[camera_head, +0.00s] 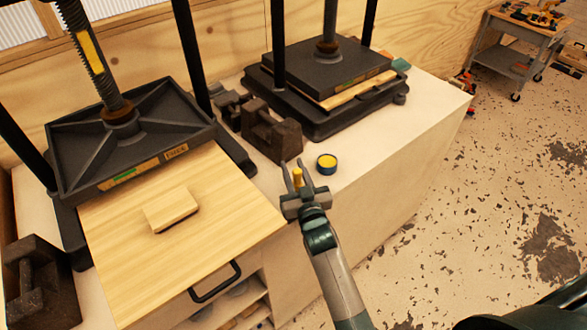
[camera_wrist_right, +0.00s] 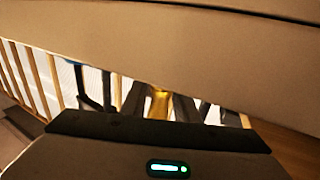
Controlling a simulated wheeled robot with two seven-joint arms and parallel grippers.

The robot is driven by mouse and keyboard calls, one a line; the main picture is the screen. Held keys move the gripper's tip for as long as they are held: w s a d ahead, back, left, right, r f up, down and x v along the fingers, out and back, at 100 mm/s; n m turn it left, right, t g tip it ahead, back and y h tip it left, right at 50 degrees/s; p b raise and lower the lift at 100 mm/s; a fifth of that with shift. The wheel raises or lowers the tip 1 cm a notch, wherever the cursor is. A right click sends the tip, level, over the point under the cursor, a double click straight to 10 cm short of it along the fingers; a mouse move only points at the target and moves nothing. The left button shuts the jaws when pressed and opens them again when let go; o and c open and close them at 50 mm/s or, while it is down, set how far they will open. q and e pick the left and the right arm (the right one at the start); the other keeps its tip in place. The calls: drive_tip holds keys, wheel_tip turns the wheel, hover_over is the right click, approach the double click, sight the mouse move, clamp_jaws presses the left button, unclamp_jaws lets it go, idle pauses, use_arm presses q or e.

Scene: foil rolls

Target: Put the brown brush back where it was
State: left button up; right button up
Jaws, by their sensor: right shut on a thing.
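My right gripper (camera_head: 297,176) is above the front edge of the white bench, left of a small round tin. It is shut on a small golden-yellow thing (camera_head: 298,178), which stands up between the fingers. In the right wrist view the golden thing (camera_wrist_right: 160,103) shows between the dark fingers; most of it is hidden, and I cannot tell whether it is the brown brush. A light wooden block with a dark underside (camera_head: 171,208), brush-like in shape, lies on the wooden board (camera_head: 230,215) of the left press. My left gripper is not in view.
The small blue tin with a yellow top (camera_head: 327,163) stands on the white bench (camera_head: 400,125). Dark metal weights (camera_head: 270,133) stand behind it. The left press (camera_head: 130,140) and right press (camera_head: 325,75) rise at the back. A black handle (camera_head: 215,283) sticks out in front.

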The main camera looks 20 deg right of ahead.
sight(298, 183)
drive_tip(key=o, duration=1.1)
drive_tip(key=shift+f, duration=0.1)
drive_tip(key=shift+c, duration=0.2)
drive_tip(key=shift+r, duration=0.25)
drive_tip(key=shift+s+f, duration=0.2)
drive_tip(key=shift+s, duration=0.05)
drive_tip(key=s+b, duration=0.1)
drive_tip(key=s, duration=0.5)
drive_tip(key=s+b, duration=0.1)
drive_tip(key=s, duration=0.3)
drive_tip(key=shift+a+b, duration=0.25)
drive_tip(key=shift+b, duration=0.1)
drive_tip(key=shift+s+r, duration=0.1)
drive_tip(key=shift+s, duration=0.65)
